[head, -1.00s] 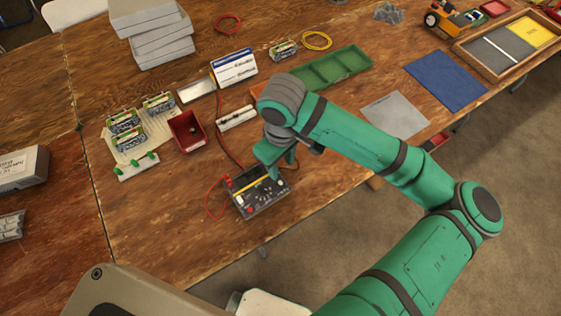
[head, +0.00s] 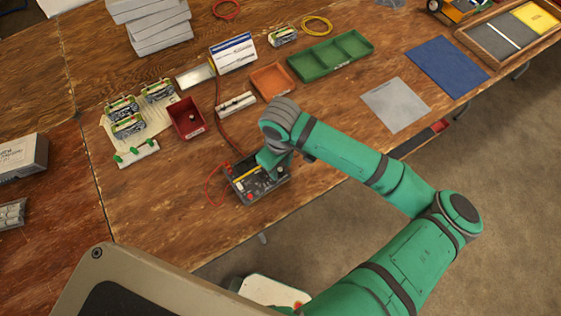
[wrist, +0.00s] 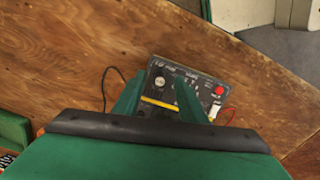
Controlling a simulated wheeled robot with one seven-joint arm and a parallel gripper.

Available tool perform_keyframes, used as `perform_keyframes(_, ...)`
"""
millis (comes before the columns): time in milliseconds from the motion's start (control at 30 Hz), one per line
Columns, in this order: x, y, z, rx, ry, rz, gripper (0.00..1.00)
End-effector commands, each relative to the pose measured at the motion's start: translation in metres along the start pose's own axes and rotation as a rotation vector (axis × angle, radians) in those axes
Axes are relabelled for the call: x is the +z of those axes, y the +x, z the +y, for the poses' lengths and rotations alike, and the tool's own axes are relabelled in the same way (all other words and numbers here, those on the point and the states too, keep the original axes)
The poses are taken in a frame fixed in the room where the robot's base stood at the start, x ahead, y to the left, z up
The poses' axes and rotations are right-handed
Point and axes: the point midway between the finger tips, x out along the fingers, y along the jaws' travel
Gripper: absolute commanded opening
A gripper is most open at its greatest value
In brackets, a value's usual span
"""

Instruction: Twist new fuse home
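The black charger unit (head: 256,182) lies on the wooden table near its front edge, with a yellow strip and a red knob on its face. It also shows in the wrist view (wrist: 205,88). My gripper (head: 266,163) is over the charger, pointing down; its fingertips are partly hidden in the head view. In the wrist view my gripper (wrist: 160,80) has its fingers apart, with a pale round cap (wrist: 160,82) on the charger face between the tips. I cannot tell whether the fingers touch the cap. I cannot make out a separate fuse.
A red bin (head: 186,120) with a small item in it, an orange tray (head: 272,82) and a white holder (head: 236,104) stand behind the charger. Several battery packs (head: 128,124) are at left. A red lead (head: 210,185) loops beside the charger. A grey mat (head: 395,104) lies at right.

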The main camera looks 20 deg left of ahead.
Motion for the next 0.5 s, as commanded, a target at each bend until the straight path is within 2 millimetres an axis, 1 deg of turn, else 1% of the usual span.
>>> perform_keyframes(233, 0.0000, 0.0007, 0.0001, 0.000, 0.000, 0.000, 0.38)
perform_keyframes(267, 0.0000, 0.0006, 0.0001, 0.000, 0.000, 0.000, 0.33)
perform_keyframes(300, 0.0000, 0.0006, 0.0001, 0.000, 0.000, 0.000, 0.23)
perform_keyframes(400, 0.0000, 0.0005, 0.0001, 0.000, 0.000, 0.000, 0.02)
perform_keyframes(500, 0.0000, 0.0005, 0.0002, 0.000, 0.000, 0.000, 0.02)
